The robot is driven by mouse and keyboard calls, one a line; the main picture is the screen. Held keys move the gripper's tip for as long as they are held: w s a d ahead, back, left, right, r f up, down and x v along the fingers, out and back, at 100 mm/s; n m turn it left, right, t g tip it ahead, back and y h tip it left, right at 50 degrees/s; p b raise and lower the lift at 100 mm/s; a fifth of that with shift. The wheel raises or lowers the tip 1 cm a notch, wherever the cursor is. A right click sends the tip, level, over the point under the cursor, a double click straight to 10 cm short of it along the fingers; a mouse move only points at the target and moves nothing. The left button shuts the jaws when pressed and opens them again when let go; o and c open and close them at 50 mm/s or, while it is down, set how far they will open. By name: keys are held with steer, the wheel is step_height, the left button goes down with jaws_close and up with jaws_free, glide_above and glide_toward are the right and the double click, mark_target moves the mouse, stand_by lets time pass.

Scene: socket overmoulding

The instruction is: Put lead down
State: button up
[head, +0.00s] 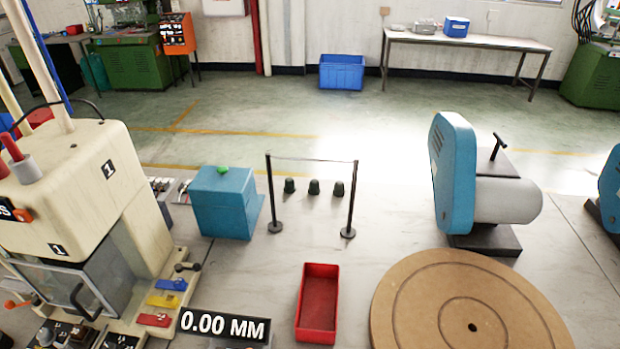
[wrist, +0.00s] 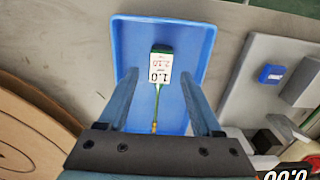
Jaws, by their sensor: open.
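In the wrist view, the lead is a dark green plug with a white printed tag (wrist: 160,67) and a thin green cable (wrist: 156,105) running down towards a brass-coloured end. It appears to lie in a blue tray (wrist: 205,40). My gripper (wrist: 158,76) is open, with one finger on each side of the lead and a clear gap on both sides. The cable's lower end is close to my gripper's dark body. My gripper and this blue tray do not show in the head view.
A red tray (head: 301,322) looks empty beside a round wooden disc (head: 410,290). Behind stand two black posts with a bar (head: 312,159), several dark plugs (head: 314,187) and a blue box (head: 222,205). A cream press (head: 75,190) fills the left.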

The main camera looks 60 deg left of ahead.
step_height(320, 180, up, 10)
steer(key=w+a+r+m+t+y, duration=0.3)
steer(key=w+r+t, duration=0.5)
steer(key=w+r, duration=1.05)
steer(key=w+d+r+m+t+y, duration=0.1)
steer(key=w+d+r+t, duration=0.1)
steer(key=w+r, duration=0.35)
steer(key=w+d+r+m+t, duration=0.1)
steer(key=w+d+r+t, duration=0.15)
steer(key=r, duration=0.55)
steer(key=s+d+r+m+t+h, duration=0.1)
steer(key=d+r+t, duration=0.35)
steer(key=r, duration=0.75)
steer(key=s+d+r+m+t, duration=0.15)
steer(key=d+r+t, duration=0.3)
steer(key=r, duration=0.75)
steer(key=s+d+r+m+t+h, duration=0.1)
steer(key=s+d+r+t, duration=0.2)
steer(key=r, duration=0.4)
steer(key=s+d+r+m+t+h, duration=0.1)
steer(key=s+d+r+t+h, duration=0.1)
steer(key=s+r, duration=0.4)
steer(key=shift+s+d+r+t, duration=0.2)
steer(key=shift+d+r+t, duration=0.25)
steer(key=shift+d+r, duration=0.6)
steer(key=shift+d+f+m, duration=0.2)
steer(key=shift+m, duration=0.05)
